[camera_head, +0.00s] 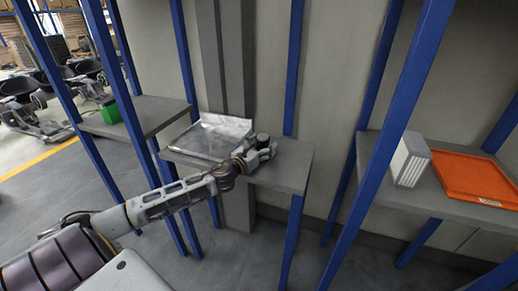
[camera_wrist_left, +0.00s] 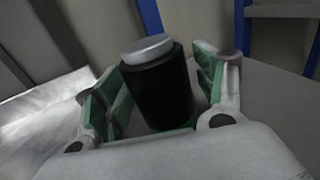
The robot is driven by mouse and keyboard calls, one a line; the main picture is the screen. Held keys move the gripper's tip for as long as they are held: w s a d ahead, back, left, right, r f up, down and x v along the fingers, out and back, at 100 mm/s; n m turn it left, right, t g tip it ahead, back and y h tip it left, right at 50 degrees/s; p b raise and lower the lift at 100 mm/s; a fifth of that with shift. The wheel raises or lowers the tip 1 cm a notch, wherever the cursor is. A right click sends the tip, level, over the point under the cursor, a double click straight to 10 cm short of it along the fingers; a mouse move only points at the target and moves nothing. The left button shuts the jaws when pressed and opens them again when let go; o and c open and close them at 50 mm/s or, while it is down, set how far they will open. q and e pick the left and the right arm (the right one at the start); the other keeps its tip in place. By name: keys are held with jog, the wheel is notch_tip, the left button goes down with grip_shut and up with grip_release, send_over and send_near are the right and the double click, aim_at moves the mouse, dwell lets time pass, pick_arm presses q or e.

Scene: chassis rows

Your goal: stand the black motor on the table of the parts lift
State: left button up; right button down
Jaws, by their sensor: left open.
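The black motor (camera_wrist_left: 158,88), a dark cylinder with a silver top, stands upright on a grey table (camera_head: 287,170) in front of a grey column. In the head view only its upper part (camera_head: 262,139) shows above my fingers. My left gripper (camera_head: 264,154) is open, with its fingers on either side of the motor. In the left wrist view my green-padded fingers (camera_wrist_left: 155,90) show small gaps to the motor. The motor's base is partly hidden by my gripper. I cannot tell for sure which surface is the parts lift's table.
A shiny silver tray (camera_head: 210,137) lies left of the motor on the same table. Blue posts (camera_head: 293,80) stand around. A right shelf holds a white box (camera_head: 410,158) and an orange tray (camera_head: 470,175).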

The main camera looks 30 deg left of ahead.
aim_at(259, 148)
pick_arm(q)
jog(key=shift+r, duration=0.1)
jog(key=shift+s, duration=3.5)
jog(key=shift+s+a, duration=0.1)
jog(key=shift+s, duration=0.7)
jog(key=shift+s+p, duration=0.3)
jog(key=shift+s, duration=1.4)
pick_arm(e)
jog(key=shift+s+d+f, duration=0.1)
jog(key=shift+s+d, duration=0.2)
jog(key=shift+s, duration=0.15)
jog(key=shift+s+d, duration=0.1)
